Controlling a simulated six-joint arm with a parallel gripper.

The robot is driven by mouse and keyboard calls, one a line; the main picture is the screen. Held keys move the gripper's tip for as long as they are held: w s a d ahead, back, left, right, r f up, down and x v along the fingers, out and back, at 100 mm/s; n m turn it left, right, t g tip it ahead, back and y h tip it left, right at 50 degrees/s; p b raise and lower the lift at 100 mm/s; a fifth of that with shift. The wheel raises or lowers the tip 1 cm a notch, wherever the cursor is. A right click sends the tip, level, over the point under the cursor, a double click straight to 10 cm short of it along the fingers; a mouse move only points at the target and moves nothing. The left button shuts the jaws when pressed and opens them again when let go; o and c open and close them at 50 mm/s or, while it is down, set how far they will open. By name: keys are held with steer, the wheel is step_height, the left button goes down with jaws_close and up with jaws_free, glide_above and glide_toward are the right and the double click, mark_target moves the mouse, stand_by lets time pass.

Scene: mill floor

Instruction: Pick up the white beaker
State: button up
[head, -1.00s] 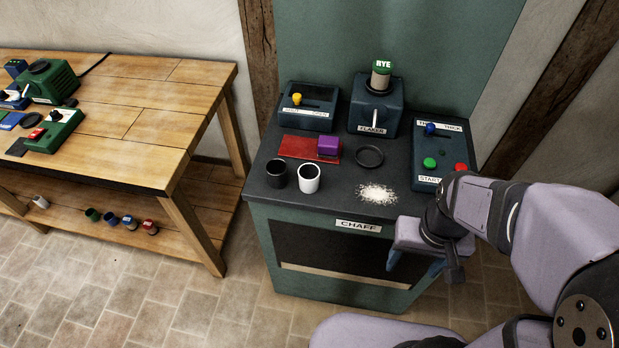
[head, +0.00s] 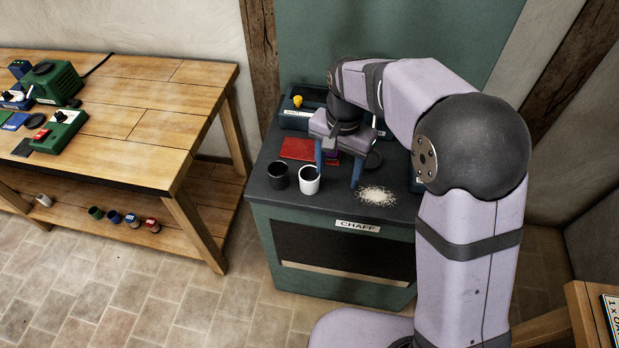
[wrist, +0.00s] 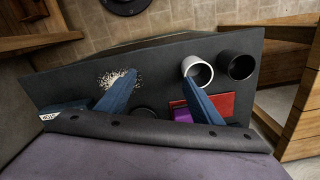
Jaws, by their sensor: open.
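The white beaker (head: 309,181) stands upright on the dark worktop (head: 262,205) near its front edge, just right of a black beaker (head: 278,176). My gripper (head: 338,177) points down over the worktop, open and empty, with its blue fingers spread. In the head view its left finger is just behind and right of the white beaker's rim, and its right finger is near the pale flakes. In the wrist view the white beaker (wrist: 198,71) lies beyond the tip of one finger, which overlaps its rim. I cannot tell whether they touch.
A pile of pale flakes (head: 376,196) lies right of the beaker. A red mat (head: 297,148) and a purple block (wrist: 182,116) are behind, the block mostly hidden by my gripper in the head view. A wooden bench (head: 150,120) stands at the left.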

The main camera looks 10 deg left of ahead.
steer(key=m, duration=0.1)
glide_above(310, 177)
steer(key=s, duration=0.2)
steer(key=shift+d+f+p, duration=0.15)
steer(key=shift+f+p, duration=1.75)
steer(key=shift+f, duration=1.55)
steer(key=c, duration=1.2)
